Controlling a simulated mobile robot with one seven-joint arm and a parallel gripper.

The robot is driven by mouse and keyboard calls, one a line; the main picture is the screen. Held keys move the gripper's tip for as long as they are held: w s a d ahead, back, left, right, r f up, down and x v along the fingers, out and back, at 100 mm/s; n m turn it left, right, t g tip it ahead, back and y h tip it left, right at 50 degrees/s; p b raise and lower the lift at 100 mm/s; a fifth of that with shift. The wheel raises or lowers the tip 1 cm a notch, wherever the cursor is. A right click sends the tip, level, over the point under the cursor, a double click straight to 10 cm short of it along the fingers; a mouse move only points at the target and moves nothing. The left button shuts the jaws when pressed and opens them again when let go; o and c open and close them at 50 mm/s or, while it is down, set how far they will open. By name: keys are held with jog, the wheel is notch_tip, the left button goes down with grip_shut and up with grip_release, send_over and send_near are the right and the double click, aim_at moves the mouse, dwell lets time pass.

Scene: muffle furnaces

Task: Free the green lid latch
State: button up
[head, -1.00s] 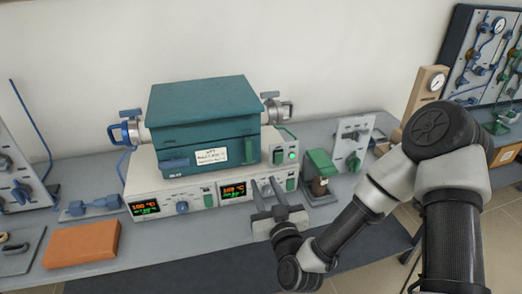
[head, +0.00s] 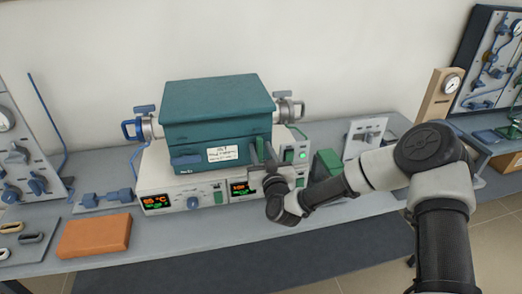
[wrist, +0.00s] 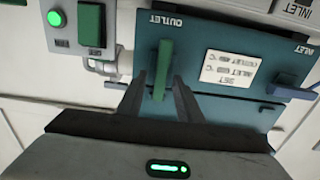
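The green lid latch (wrist: 161,70) is an upright bar on the teal front of the furnace chamber (wrist: 212,30), beside an OUTLET label. In the wrist view my gripper (wrist: 156,88) is open, with one finger on each side of the latch and gaps visible between. Whether either finger touches it cannot be told. In the head view my gripper (head: 262,152) is at the right front of the teal furnace (head: 217,105) and mostly hides the latch. The furnace lid looks closed.
A blue latch (wrist: 290,92) sits by the INLET label. A green switch (wrist: 91,25) and lit green lamp (wrist: 57,18) are beside the chamber. The white control base (head: 168,187) has displays. An orange block (head: 94,236) lies front left. Pipe fittings flank the furnace.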

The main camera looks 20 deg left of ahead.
grip_shut()
jog(key=shift+w+f+m+b, duration=0.1)
jog(key=shift+m+b, duration=0.3)
jog(key=shift+b, duration=0.15)
jog(key=m+b, duration=0.4)
jog(key=m, duration=0.1)
jog(key=f+m+b, duration=0.1)
jog(key=m+b, duration=0.4)
jog(key=m, duration=0.1)
jog(key=d+m+b, duration=0.1)
jog(key=m+b, duration=0.3)
jog(key=m, duration=0.1)
jog(key=shift+w+f+m, duration=0.15)
jog(key=shift+w+m, duration=0.2)
jog(key=shift+m, duration=0.05)
dwell(0.4)
